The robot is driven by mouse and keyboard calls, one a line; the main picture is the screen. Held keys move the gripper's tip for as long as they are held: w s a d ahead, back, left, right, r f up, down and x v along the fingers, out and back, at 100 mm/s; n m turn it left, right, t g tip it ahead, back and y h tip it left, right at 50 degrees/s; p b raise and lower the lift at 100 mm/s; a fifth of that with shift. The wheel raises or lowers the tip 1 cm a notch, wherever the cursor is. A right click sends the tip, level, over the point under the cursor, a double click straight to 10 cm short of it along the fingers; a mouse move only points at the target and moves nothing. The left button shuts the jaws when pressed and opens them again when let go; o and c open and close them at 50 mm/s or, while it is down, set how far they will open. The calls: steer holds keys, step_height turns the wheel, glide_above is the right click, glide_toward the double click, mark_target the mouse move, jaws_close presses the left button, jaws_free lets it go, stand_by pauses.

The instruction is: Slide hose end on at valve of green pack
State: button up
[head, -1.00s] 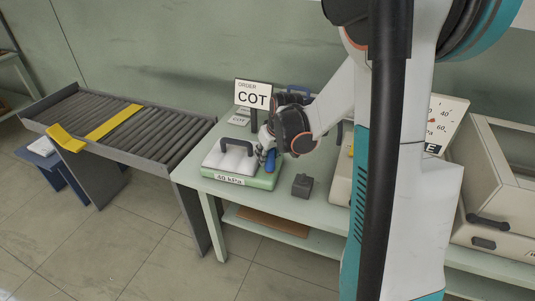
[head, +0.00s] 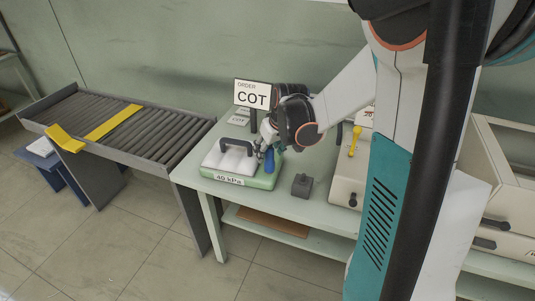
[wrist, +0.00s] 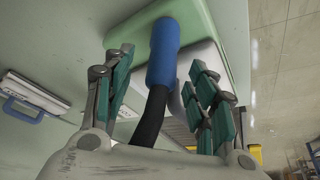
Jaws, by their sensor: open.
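The green pack (head: 262,182), with a white top, a dark handle and a "40 kPa" label, lies on the table. The blue hose end (head: 269,161) is at its right side. In the wrist view the blue hose end (wrist: 164,50) meets the green pack (wrist: 118,32), with the black hose (wrist: 150,118) trailing back toward my wrist. I cannot tell how far it sits on the valve, which is hidden. My gripper (wrist: 160,62) is open, one finger on each side of the hose end, with visible gaps. In the head view my gripper (head: 264,146) is at the pack's right end.
A "COT" order sign (head: 252,95) stands behind the pack. A small dark block (head: 302,185) is to its right, then a beige unit with a yellow lever (head: 355,140). A roller conveyor (head: 130,125) runs at left. The table's front edge is close to the pack.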

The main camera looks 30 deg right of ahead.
steer(key=v, duration=0.8)
steer(key=shift+r, duration=0.15)
